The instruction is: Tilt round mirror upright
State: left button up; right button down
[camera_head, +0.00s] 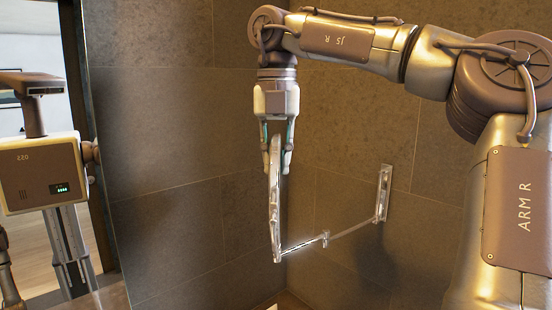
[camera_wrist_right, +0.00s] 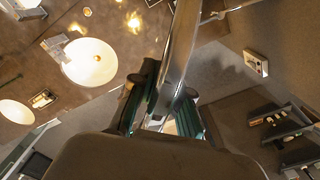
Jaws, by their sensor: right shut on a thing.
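The round mirror (camera_head: 274,205) is seen almost edge-on in the head view, as a thin, chrome-rimmed disc standing nearly upright with a slight lean. Its lower part meets a jointed chrome arm (camera_head: 325,240) that runs to a wall plate (camera_head: 384,193). My right gripper (camera_head: 279,160) points down from above and is shut on the mirror's upper rim. In the right wrist view, the mirror's edge (camera_wrist_right: 180,50) passes between the fingers of the right gripper (camera_wrist_right: 163,112). The mirror's face is hardly visible. My left gripper is not in view.
Dark tiled walls (camera_head: 170,120) meet in a corner behind the mirror. A large reflecting panel (camera_head: 50,250) at the left shows my body. The right wrist view shows white round basins (camera_wrist_right: 90,62) at the left and shelves with small items (camera_wrist_right: 285,120) at the right.

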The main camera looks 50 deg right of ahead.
jog(key=c, duration=1.2)
grip_release()
jog(key=shift+s+a, duration=0.1)
jog(key=shift+o, duration=0.4)
jog(key=r, duration=0.7)
jog(key=shift+w+a, duration=0.1)
jog(key=shift+w, duration=0.1)
jog(key=shift+r, duration=0.15)
jog(key=shift+s, duration=0.1)
